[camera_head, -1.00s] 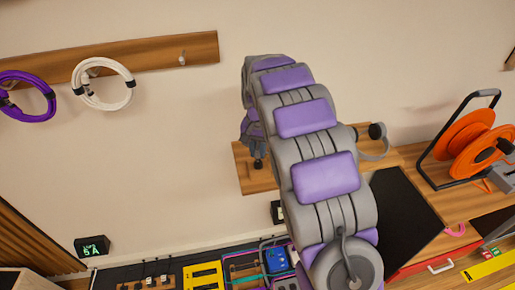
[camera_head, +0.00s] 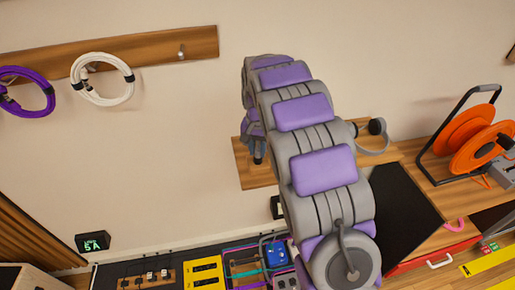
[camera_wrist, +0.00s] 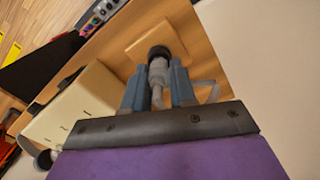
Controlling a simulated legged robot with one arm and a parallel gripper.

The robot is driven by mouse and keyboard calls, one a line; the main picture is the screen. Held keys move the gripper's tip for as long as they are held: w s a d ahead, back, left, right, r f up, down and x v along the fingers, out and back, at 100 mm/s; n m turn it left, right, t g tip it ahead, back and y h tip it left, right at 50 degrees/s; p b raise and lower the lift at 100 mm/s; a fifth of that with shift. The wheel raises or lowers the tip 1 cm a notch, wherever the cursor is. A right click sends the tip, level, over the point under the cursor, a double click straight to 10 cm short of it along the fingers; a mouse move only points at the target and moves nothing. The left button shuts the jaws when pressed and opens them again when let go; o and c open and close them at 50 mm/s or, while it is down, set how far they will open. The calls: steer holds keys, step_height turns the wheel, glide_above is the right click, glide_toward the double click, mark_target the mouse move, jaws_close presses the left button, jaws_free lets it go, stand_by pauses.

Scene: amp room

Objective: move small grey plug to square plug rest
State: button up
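The small grey plug (camera_wrist: 158,72), with a dark round end, is between the two blue-grey fingers of my gripper (camera_wrist: 159,88) in the wrist view. The fingers appear shut on its body. The dark end points at a square wooden plate (camera_wrist: 137,37), which looks like the square plug rest, on the wooden shelf. I cannot tell whether the end touches the plate. In the head view my gripper (camera_head: 257,150) points down over the shelf's left end, and the arm hides much of it.
The wooden shelf (camera_head: 254,176) runs along the wall. A pale box (camera_wrist: 85,105) stands beside my gripper in the wrist view. A larger grey plug with cable (camera_head: 377,127), a black panel (camera_head: 405,215) and an orange cable reel (camera_head: 465,133) are to the right.

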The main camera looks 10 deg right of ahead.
steer(key=o, duration=0.4)
steer(key=shift+o, duration=0.2)
step_height(320, 180, up, 17)
steer(key=p, duration=0.3)
steer(key=shift+w+r, duration=0.15)
steer(key=shift+w, duration=0.05)
steer(key=s+n, duration=0.2)
steer(key=s, duration=2.1)
steer(key=s+f+n, duration=0.1)
steer(key=s+f, duration=0.2)
steer(key=s, duration=0.7)
steer(key=s+f+n+g, duration=0.1)
steer(key=s+f+n, duration=0.1)
steer(key=s, duration=0.7)
steer(key=shift+s+f+g, duration=0.3)
steer(key=shift+s+f, duration=0.05)
steer(key=shift+f, duration=0.55)
